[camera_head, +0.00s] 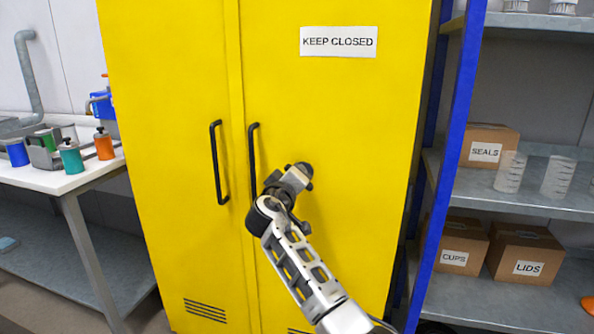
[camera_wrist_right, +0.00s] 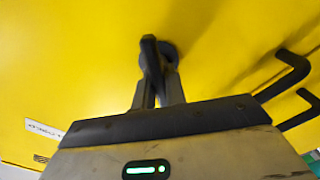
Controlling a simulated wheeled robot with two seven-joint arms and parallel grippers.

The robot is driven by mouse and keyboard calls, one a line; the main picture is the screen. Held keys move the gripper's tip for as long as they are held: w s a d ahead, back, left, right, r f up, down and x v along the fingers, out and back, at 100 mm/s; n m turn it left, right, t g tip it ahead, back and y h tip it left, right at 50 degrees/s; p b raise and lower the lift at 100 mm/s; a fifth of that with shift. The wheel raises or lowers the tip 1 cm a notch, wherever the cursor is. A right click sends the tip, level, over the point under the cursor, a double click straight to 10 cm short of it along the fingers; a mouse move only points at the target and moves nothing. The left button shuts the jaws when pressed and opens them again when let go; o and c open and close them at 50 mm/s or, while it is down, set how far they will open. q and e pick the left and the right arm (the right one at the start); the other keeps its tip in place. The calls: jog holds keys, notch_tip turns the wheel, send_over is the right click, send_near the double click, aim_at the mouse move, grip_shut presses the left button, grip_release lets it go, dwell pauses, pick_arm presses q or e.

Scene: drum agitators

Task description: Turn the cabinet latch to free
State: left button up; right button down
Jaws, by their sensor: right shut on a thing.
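The yellow cabinet (camera_head: 340,110) stands in front of me with both doors shut. Its dark latch (camera_wrist_right: 152,62) sits on the right door, on a round base, and shows as a short lever in the right wrist view. My right gripper (camera_wrist_right: 158,88) is shut on the latch, a finger on each side of the lever. In the head view my right gripper (camera_head: 301,174) is at the door, right of the door handles, and hides most of the latch. My left gripper is not in view.
Two black door handles (camera_head: 217,162) (camera_head: 253,160) stand out left of my right gripper. A blue-posted shelf (camera_head: 450,160) with boxes is close on the right. A white table (camera_head: 75,178) with bottles is on the left. A small white label (camera_wrist_right: 45,130) is on the door.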

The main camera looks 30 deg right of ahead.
jog(key=n+p, duration=0.2)
jog(key=n, duration=0.2)
jog(key=shift+n, duration=0.3)
jog(key=shift+f+n+p, duration=0.25)
jog(key=shift+n+p, duration=0.75)
jog(key=shift+n, duration=0.6)
jog(key=c, duration=1.4)
grip_release()
jog(key=shift+c, duration=0.2)
jog(key=shift+a, duration=0.1)
jog(key=b+v, duration=0.1)
jog(key=v, duration=1.4)
jog(key=shift+s+a, duration=0.2)
jog(key=shift+a, duration=0.15)
